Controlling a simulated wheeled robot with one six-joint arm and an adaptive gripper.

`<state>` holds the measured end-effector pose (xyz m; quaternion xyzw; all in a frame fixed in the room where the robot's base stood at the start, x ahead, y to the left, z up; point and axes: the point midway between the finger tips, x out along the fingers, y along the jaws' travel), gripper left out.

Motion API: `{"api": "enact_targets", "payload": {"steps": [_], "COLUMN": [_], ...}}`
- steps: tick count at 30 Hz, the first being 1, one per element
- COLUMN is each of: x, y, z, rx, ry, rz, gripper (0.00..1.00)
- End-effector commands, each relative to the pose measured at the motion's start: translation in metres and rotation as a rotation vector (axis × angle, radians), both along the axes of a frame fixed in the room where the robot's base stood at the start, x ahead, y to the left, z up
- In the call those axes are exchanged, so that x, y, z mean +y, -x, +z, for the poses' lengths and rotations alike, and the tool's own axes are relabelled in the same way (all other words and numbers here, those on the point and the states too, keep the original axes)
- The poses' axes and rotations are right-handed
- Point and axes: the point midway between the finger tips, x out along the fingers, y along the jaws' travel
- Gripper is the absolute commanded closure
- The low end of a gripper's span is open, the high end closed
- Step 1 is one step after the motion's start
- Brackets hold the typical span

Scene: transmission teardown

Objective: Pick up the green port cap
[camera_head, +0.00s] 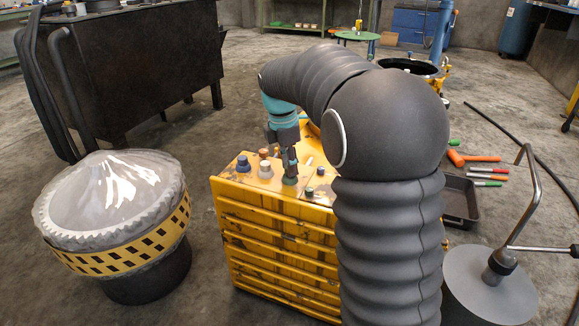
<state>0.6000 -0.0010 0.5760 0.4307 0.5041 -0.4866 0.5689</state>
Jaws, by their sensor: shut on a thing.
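My gripper (289,170) points down over the top of the yellow drawer cabinet (270,217). It is shut on the green port cap (290,181), a small dark green piece low between the fingertips. The fingers hide part of the cap. I cannot tell whether the cap still touches the cabinet top.
Several small caps, among them a blue-topped one (243,163), stand left of my gripper; a dark one (309,191) is to its right. A drum with a striped band (120,250) stands at left. A black tray (460,203) and an orange mallet (475,158) lie at right.

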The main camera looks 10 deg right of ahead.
Motion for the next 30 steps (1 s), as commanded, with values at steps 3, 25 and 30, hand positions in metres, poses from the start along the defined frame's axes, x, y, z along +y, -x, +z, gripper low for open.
{"api": "enact_targets", "payload": {"steps": [3, 25, 30], "x": [0.000, -0.094, -0.100], "y": [-0.001, 0.057, 0.060], "z": [0.018, 0.096, 0.104], "rx": [-0.003, -0.001, -0.001], "ry": [0.000, 0.000, 0.000], "rz": [0.000, -0.002, 0.000], "gripper": [1.00, 1.00, 1.00]}}
